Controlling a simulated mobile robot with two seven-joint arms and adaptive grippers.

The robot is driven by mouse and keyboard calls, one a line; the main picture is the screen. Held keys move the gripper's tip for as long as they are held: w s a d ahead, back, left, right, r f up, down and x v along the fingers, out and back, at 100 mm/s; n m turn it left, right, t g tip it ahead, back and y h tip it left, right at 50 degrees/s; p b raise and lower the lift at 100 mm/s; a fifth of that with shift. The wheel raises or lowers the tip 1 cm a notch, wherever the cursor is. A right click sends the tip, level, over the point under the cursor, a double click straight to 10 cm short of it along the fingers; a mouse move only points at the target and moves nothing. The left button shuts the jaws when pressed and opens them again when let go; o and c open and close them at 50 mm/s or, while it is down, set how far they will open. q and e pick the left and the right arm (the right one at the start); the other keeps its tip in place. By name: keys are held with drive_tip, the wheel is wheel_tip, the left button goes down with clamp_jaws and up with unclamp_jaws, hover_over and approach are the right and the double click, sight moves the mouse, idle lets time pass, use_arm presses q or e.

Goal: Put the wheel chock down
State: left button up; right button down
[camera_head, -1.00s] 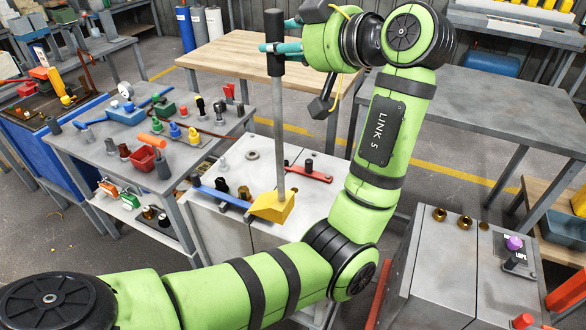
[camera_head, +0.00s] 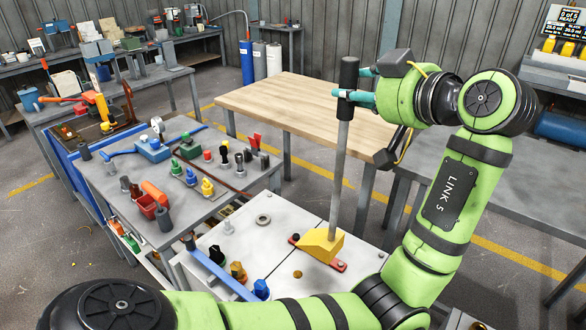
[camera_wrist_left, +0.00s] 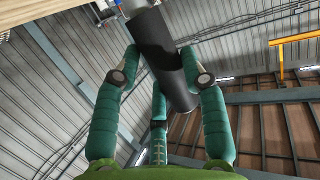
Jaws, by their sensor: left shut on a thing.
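The wheel chock is a yellow wedge (camera_head: 322,243) on a long grey rod with a black grip at the top. My left gripper (camera_head: 352,92) is shut around this black grip. The left wrist view shows its teal fingers around the black grip (camera_wrist_left: 162,50). The rod hangs nearly upright, slightly tilted. In the head view the wedge overlaps a red bar on the grey cabinet top (camera_head: 285,225). I cannot tell whether the wedge touches the top or hovers above it. My right gripper is not in view.
On the cabinet top are the red bar (camera_head: 338,265), a blue bar (camera_head: 215,268), a metal ring (camera_head: 263,219) and several small knobs. A cluttered grey table (camera_head: 120,185) stands to the left. A bare wooden table (camera_head: 300,108) stands behind.

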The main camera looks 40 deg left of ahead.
use_arm(q)
drive_tip(key=s+a+f+p, duration=0.3)
drive_tip(key=s+a+f, duration=0.4)
drive_tip(key=a+f, duration=0.2)
drive_tip(key=shift+f+p, duration=0.3)
drive_tip(key=shift+f, duration=0.3)
drive_tip(key=shift+d, duration=0.1)
drive_tip(key=o, duration=1.1)
drive_tip(key=shift+f, duration=0.15)
drive_tip(key=shift+o, duration=0.9)
drive_tip(key=shift+s, duration=0.15)
